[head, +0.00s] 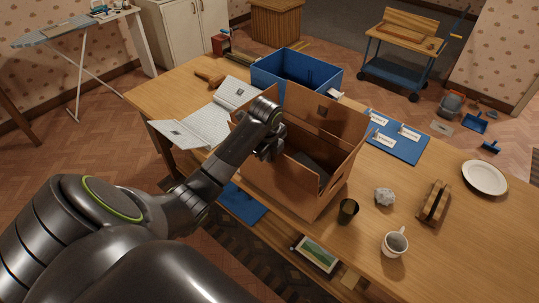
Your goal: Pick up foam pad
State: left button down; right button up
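A brown cardboard box (283,190) with raised flaps stands on the wooden table. A dark grey flat piece, possibly the foam pad (312,172), shows partly inside the box; shadow and the box walls hide the rest, so I cannot be sure what it is. My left gripper (272,152) is over the left part of the box opening, pointing down into it. Its fingers are small and dark, and I cannot tell whether they are open or hold anything. My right gripper is not in view.
A blue bin (297,72) stands behind the box. A dark cup (347,211), a white mug (394,243), crumpled paper (385,197), a brown brush-like item (434,202) and a plate (485,178) stand right. A blue mat (397,137) holds white cards.

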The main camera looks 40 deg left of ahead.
pick_arm(q)
jog(key=shift+f, duration=0.6)
jog(key=c, duration=2)
grip_release()
jog(key=shift+f, duration=0.1)
jog(key=shift+c, duration=0.2)
jog(key=o, duration=0.4)
